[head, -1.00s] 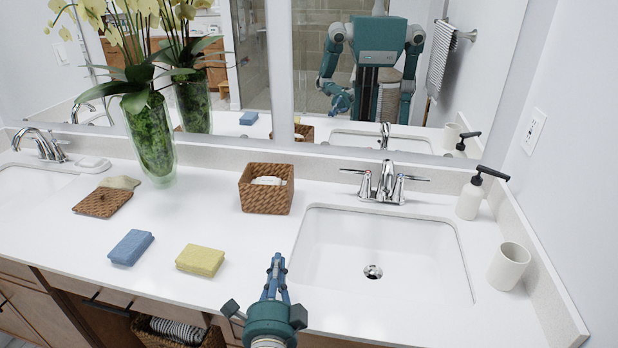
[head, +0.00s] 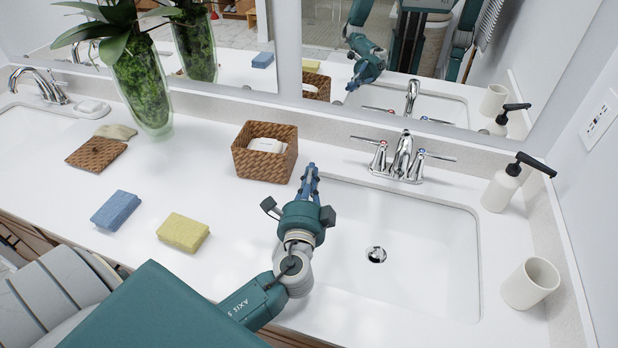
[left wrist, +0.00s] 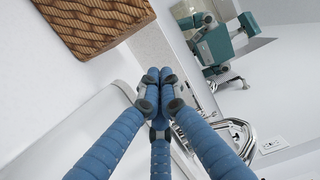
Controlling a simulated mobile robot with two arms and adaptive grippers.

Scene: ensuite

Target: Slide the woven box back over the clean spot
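The woven box (head: 264,160) is brown and open-topped, with white contents inside. It stands on the white counter left of the right-hand faucet, near the backsplash. In the left wrist view its woven side (left wrist: 95,20) fills the upper left. My left gripper (head: 309,170) is just right of the box, over the counter by the sink's left edge, with a small gap to the box. Its blue fingers (left wrist: 158,75) meet at the tips with nothing between them. No clean spot can be told apart on the counter. My right gripper is not in view.
A yellow sponge (head: 183,232) and a blue sponge (head: 116,210) lie on the counter at left front. A woven lid (head: 96,154) lies farther left near a glass vase (head: 142,85). The faucet (head: 403,160) and sink (head: 400,240) are to the right.

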